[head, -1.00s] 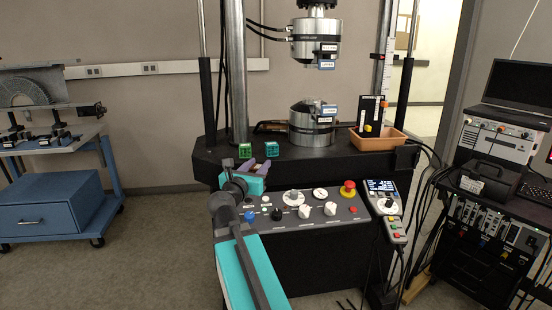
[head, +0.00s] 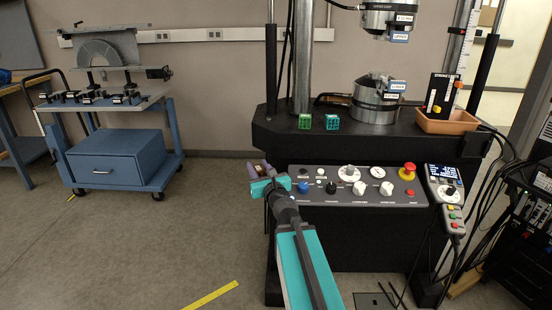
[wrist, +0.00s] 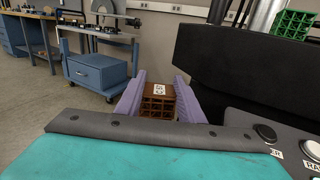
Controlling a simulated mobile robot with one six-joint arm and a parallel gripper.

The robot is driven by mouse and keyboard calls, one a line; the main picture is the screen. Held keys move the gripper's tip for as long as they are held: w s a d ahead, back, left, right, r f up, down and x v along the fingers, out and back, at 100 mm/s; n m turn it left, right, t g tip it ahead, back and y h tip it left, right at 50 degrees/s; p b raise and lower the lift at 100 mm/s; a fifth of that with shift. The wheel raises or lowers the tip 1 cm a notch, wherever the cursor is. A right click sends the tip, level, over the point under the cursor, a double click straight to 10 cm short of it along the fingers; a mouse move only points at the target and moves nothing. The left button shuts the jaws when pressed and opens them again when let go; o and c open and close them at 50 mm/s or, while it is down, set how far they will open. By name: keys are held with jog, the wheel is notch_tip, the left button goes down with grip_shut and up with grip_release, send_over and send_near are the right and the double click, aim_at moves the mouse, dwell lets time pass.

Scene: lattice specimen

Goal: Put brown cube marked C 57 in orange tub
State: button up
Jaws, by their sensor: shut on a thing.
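The brown cube (wrist: 158,101) is an open lattice block with a white label on top; in the wrist view it sits between the purple fingers of my gripper (wrist: 158,98). The label is too small to read surely. My gripper is shut on it and holds it in the air beside the machine's left end. In the head view my gripper (head: 262,172) is left of the control panel, and the cube there is mostly hidden. The orange tub (head: 448,123) stands on the machine's black deck at the right, with a black block with a yellow knob at it.
A green lattice cube (head: 305,121) and a teal one (head: 332,122) stand on the deck, left of the metal cylinder (head: 376,100). The control panel (head: 350,186) with raised knobs fronts the deck. A blue cart (head: 120,160) stands left, with open floor between.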

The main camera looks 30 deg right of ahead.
jog(key=s+a+f+n+g+y, duration=0.1)
jog(key=s+a+f+n+y, duration=0.15)
jog(key=a+n+y, duration=0.7)
jog(key=s+a+n+g+y, duration=0.3)
jog(key=s+a+g+y, duration=0.3)
jog(key=a, duration=0.8)
jog(key=shift+s+y, duration=0.9)
jog(key=shift+y, duration=0.15)
jog(key=shift+a, duration=0.1)
